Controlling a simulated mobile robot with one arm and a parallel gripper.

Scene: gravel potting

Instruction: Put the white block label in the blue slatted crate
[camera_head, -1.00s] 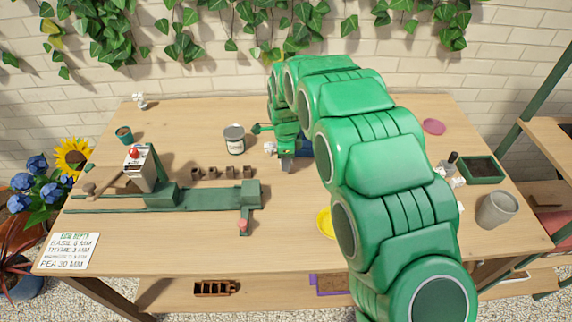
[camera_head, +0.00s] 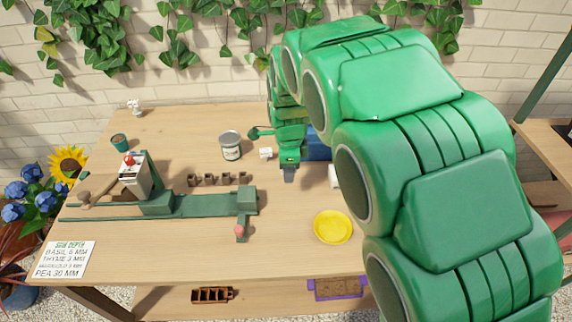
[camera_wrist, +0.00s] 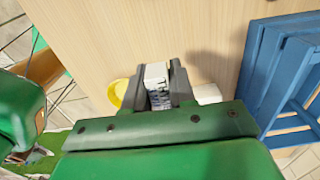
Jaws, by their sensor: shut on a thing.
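In the wrist view, my gripper (camera_wrist: 160,88) is shut on the white block label (camera_wrist: 156,72), a small white block with dark printed letters on one face. Its lower part is hidden between the fingers. In the head view, my gripper (camera_head: 289,173) points down over the middle of the table, and the label cannot be made out there. The blue slatted crate (camera_wrist: 268,75) is at the right of the wrist view, apart from the gripper. In the head view, only a small part of the crate (camera_head: 319,148) shows beside my arm.
A yellow saucer (camera_head: 332,227) lies in front of my gripper. A white object (camera_head: 334,177) is beside it, partly hidden by my arm. A small white item (camera_head: 265,153), a tin (camera_head: 230,146) and a green seeding device (camera_head: 200,204) stand to the left. My arm hides the table's right side.

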